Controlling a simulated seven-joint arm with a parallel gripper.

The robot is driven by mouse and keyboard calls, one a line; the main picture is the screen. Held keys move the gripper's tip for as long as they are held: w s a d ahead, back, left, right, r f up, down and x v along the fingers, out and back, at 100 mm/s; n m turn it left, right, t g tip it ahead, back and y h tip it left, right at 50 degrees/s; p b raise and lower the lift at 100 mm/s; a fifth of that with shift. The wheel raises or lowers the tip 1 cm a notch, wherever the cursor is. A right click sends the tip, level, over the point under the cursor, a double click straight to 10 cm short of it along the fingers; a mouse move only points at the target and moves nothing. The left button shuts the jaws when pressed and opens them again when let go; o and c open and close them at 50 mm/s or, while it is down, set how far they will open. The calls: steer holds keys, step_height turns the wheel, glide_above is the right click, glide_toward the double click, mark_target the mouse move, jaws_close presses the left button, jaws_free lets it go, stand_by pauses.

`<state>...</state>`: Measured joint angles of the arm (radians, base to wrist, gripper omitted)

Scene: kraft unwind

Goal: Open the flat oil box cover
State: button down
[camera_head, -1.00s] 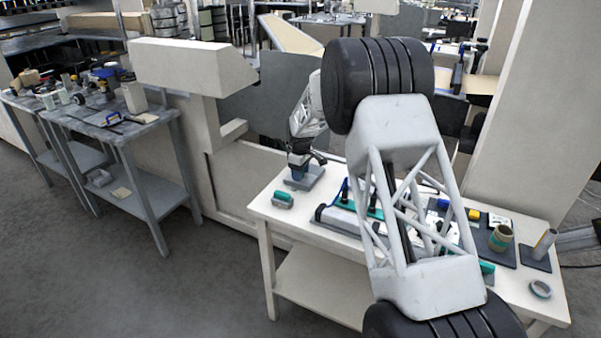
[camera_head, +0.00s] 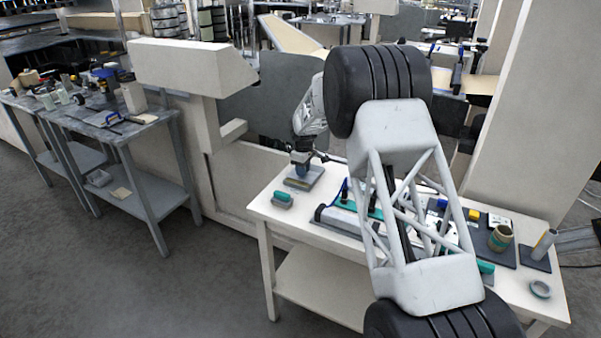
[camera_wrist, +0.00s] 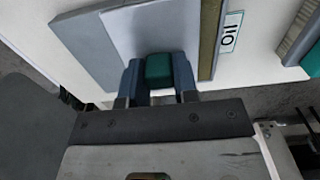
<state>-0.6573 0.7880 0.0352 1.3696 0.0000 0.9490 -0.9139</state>
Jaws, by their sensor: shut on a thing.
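The flat oil box (camera_head: 297,184) sits at the left end of the white table. In the wrist view, its light grey cover (camera_wrist: 150,29) lies over a darker grey slab. A narrow olive strip (camera_wrist: 211,38) shows along the cover's right edge, beside a white label reading OIL (camera_wrist: 231,31). My gripper (camera_wrist: 158,78) is shut on the teal knob (camera_wrist: 158,68) at the cover's edge, one blue finger on each side. In the head view my gripper (camera_head: 302,168) is over the box. Any height between cover and box is hard to tell.
A teal-handled brush (camera_head: 282,199) lies in front of the box and also shows in the wrist view (camera_wrist: 300,45). A long tool with a teal bar (camera_head: 345,215) lies to the right. A tape roll (camera_head: 500,238) and other tools stand farther right, partly behind my arm.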

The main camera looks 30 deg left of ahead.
steer(key=w, duration=0.5)
steer(key=shift+w, duration=0.35)
steer(key=c, duration=0.9)
jaws_free()
steer(key=shift+r, duration=3.95)
